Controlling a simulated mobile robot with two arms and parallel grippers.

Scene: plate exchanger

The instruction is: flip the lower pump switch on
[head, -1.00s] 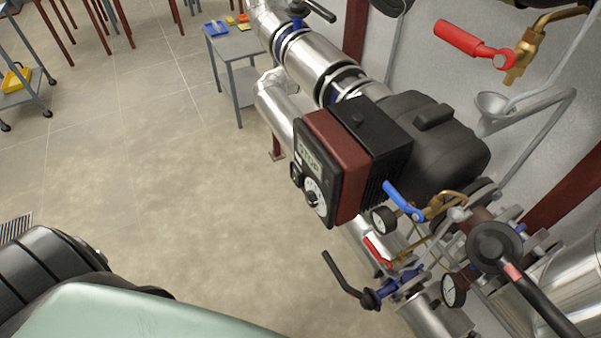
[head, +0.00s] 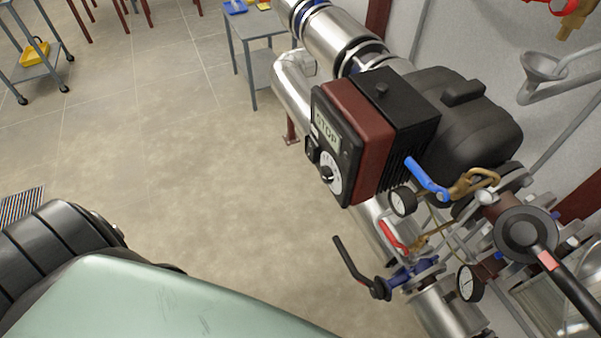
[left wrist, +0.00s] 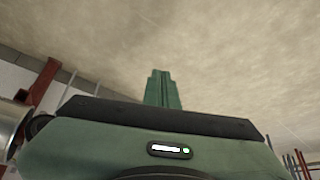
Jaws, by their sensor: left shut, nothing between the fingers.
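In the head view a pump with a dark red and black control box (head: 363,140) sits on the metal pipework right of centre. Its front panel carries a display (head: 327,132) reading STOP and a round dial (head: 330,178). A small black switch (head: 312,150) sits on the panel's left edge; its exact position is too small to tell. My left gripper (left wrist: 162,76) shows in the left wrist view, its green fingers shut and empty, with only floor beyond them. It is apart from the pump and out of the head view. My right gripper is in neither view.
A blue-handled valve (head: 428,180), a red-handled valve (head: 393,236) and a black lever (head: 352,262) stick out around the pump. Gauges sit beside them. A grey table (head: 262,28) stands behind. The floor (head: 215,190) left of the pump is clear.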

